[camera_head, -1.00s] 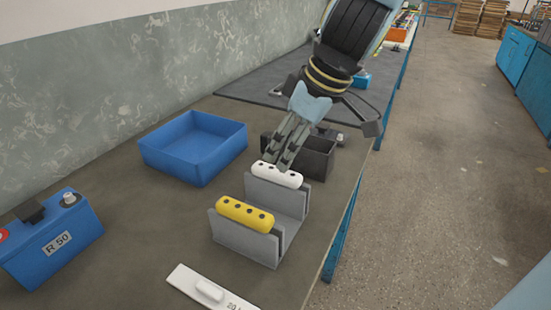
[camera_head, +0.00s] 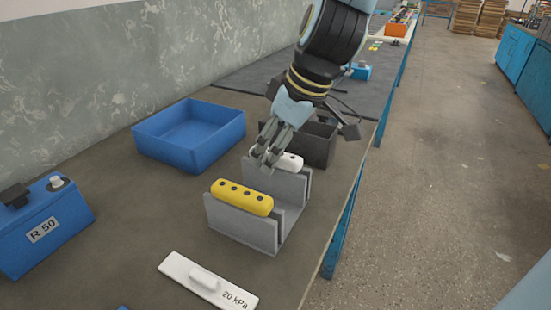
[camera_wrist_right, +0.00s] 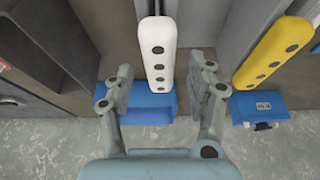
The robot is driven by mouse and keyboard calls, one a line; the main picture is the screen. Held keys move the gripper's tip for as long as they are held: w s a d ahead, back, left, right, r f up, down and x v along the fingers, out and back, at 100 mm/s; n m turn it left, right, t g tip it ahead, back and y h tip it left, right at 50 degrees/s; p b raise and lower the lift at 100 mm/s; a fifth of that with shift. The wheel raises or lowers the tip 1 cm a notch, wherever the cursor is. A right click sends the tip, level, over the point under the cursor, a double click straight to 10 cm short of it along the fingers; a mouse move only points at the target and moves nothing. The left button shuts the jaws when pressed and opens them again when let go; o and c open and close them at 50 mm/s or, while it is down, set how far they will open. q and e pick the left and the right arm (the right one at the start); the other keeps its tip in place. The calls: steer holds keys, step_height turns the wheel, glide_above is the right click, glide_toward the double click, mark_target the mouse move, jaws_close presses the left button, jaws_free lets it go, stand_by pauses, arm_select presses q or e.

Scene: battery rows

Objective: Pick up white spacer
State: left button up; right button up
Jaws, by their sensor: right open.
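The white spacer (camera_head: 290,161) is a rounded bar with dark holes, resting on top of the rear wall of a grey holder (camera_head: 286,187). It also shows in the right wrist view (camera_wrist_right: 158,55). My right gripper (camera_head: 266,163) is open at the left end of the white spacer, in front of part of it. In the right wrist view the fingers (camera_wrist_right: 160,85) stand on either side of its near end, apart from it. A yellow spacer (camera_head: 242,197) lies on the front wall of the holder. My left gripper is not in view.
An empty blue bin (camera_head: 179,153) stands left of the holder. A dark open box (camera_head: 318,150) is right behind it. A blue battery marked R 50 (camera_head: 41,229) and a white 20 kPa plate (camera_head: 181,265) are nearer. The table's right edge is close to the holder.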

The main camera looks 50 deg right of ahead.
steer(key=shift+f+b, duration=0.25)
steer(key=shift+b, duration=0.15)
stand_by(0.4)
jaws_close()
steer(key=shift+r, duration=0.2)
step_height(320, 180, up, 18)
steer(key=p, duration=1.3)
steer(key=shift+f, duration=0.15)
